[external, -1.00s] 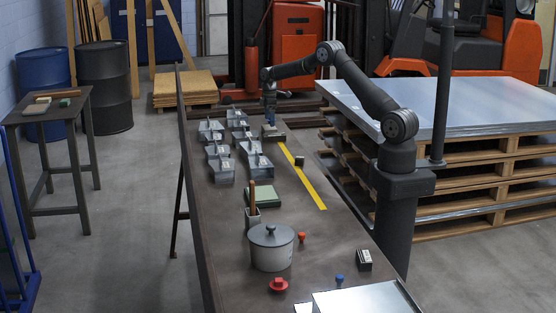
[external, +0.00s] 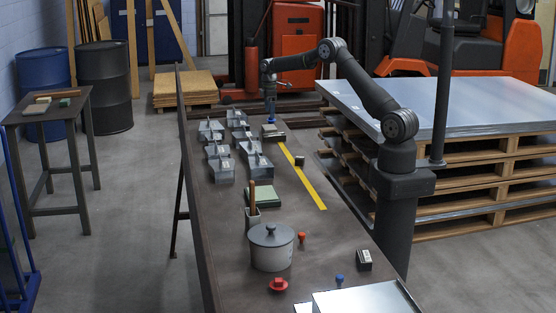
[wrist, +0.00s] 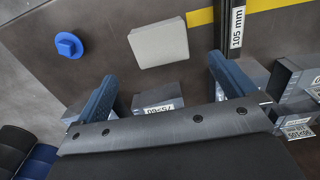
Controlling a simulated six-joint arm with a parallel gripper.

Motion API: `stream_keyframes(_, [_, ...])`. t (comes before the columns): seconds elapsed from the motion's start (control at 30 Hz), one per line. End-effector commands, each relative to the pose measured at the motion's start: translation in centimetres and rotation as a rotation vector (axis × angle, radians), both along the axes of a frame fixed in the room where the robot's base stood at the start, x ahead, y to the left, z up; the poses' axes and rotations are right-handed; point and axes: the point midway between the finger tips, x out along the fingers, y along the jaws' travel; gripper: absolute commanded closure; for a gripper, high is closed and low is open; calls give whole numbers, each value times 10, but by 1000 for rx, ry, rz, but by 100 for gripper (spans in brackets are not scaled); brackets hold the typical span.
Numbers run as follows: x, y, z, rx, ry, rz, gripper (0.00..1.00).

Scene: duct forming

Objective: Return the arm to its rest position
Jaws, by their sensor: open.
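My gripper (external: 270,106) hangs pointing down above the far end of the long bench (external: 290,207), clear of its top. In the wrist view its two blue fingers (wrist: 160,72) are wide apart with nothing between them. A light grey flat block (wrist: 158,43) lies just beyond the fingertips in the wrist view. It also shows below my gripper in the external view (external: 273,135). A blue knob-like piece (wrist: 69,45) lies left of the block.
Several sheet-metal duct pieces (external: 221,169) stand on the bench, left of a yellow stripe (external: 303,178). A lidded grey pot (external: 271,250) stands nearer. Stacked pallets with metal sheets (external: 470,110) stand right of the bench. The air around my gripper looks clear.

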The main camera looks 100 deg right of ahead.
Motion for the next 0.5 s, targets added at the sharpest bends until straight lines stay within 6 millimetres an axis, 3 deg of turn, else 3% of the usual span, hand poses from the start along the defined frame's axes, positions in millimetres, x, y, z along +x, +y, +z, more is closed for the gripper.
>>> stream_keyframes(0.37, [0, 1, -78, 3, 2, 0, 0])
stream_keyframes(0.5, [1, -1, -49, -5, -3, 0, 0])
